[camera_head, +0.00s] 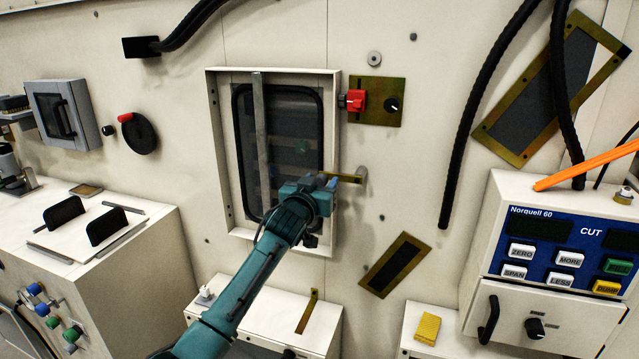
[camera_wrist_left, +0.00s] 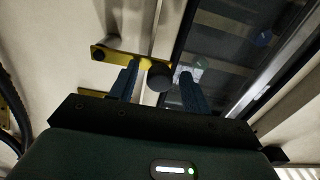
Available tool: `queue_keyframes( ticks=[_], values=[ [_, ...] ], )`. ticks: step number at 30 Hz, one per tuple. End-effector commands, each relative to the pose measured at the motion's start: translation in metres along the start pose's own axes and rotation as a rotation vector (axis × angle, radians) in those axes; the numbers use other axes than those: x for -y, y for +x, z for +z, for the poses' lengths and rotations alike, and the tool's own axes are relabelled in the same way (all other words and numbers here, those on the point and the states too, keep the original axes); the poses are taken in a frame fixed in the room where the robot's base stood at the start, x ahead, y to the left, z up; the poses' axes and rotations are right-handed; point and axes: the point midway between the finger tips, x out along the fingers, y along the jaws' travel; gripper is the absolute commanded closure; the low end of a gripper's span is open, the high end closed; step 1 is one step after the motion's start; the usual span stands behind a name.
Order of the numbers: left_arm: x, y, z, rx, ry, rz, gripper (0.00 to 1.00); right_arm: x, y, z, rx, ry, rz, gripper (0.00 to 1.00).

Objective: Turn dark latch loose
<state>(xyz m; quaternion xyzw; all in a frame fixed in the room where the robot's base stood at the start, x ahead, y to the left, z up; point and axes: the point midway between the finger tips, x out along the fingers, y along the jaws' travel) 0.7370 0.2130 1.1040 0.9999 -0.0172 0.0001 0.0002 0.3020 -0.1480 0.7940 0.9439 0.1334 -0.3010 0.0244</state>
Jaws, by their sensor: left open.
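The latch shows in the wrist view as a brass bar (camera_wrist_left: 115,55) with a dark round knob (camera_wrist_left: 160,76) at one end, by the edge of the dark window (camera_wrist_left: 240,60). In the head view the brass bar (camera_head: 346,178) sticks out at the right side of the framed window (camera_head: 297,130); its knob end is hidden by my gripper. My left gripper (camera_head: 325,182) is open at the latch. In the wrist view its two blue fingers (camera_wrist_left: 158,86) stand on either side of the knob, with gaps visible. My right gripper is not in view.
A red switch (camera_head: 355,100) on a brass plate sits above right of the latch. A grey peg (camera_head: 361,173) stands by the bar's right end. Black hoses (camera_head: 470,125) hang at right above the blue control panel (camera_head: 570,245). A white cabinet (camera_head: 150,250) stands at left.

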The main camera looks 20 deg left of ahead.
Motion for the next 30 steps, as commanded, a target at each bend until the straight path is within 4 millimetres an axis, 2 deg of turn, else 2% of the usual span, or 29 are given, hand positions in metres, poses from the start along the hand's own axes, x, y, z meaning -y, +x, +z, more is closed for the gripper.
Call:
queue_keyframes(
  ticks=[7, 24, 30],
  values=[
    [-0.0003, 0.0003, 0.0001, 0.000, 0.000, 0.000, 0.53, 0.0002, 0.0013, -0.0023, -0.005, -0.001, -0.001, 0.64],
    [-0.0002, 0.0000, 0.0002, 0.000, 0.000, 0.000, 1.00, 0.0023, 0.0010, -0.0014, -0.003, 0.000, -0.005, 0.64],
    [-0.0001, 0.0000, 0.0003, 0.000, 0.000, 0.000, 1.00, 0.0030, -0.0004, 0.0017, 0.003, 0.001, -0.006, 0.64]
  ],
)
